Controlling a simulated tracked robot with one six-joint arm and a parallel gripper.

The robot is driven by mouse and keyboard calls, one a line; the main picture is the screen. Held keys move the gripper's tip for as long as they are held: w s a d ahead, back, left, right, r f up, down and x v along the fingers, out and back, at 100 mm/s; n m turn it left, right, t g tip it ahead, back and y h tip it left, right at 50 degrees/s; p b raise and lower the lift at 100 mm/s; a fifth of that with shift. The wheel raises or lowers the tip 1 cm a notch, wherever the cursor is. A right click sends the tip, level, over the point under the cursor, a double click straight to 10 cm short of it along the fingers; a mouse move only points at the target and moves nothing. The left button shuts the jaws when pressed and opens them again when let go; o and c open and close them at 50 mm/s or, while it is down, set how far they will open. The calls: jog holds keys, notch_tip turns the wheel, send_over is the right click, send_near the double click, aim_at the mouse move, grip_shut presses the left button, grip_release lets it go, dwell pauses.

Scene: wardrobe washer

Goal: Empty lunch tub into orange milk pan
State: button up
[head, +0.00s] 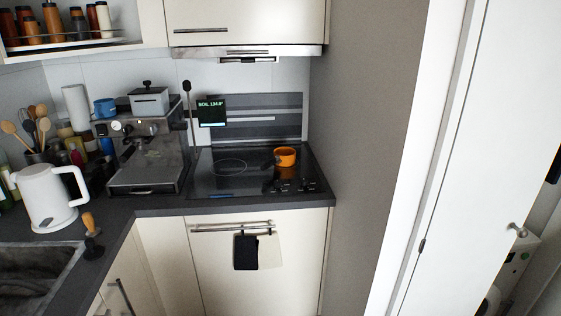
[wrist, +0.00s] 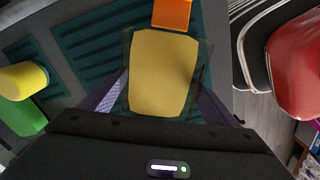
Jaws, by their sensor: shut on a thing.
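In the wrist view my gripper (wrist: 160,95) is shut on what looks like the lunch tub (wrist: 205,62), a see-through tub with a rounded yellow mass filling most of its outline. The fingers press on its left and right sides. I cannot tell whether the yellow is its contents or a lid. The orange milk pan (head: 285,154) stands on the black hob in the head view, at the right rear of the cooktop. Its inside is barely visible. My gripper and the tub do not show in the head view.
In the wrist view, a grey surface with dark teal ribbed patches (wrist: 95,42) lies below. An orange block-like thing (wrist: 172,13), a yellow-topped green thing (wrist: 27,100) and a red seat (wrist: 295,65) are around it. A coffee machine (head: 146,160) and white kettle (head: 48,195) stand left of the hob.

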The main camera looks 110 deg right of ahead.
jog(key=shift+r, duration=2.5)
jog(key=o, duration=0.6)
jog(key=c, duration=0.9)
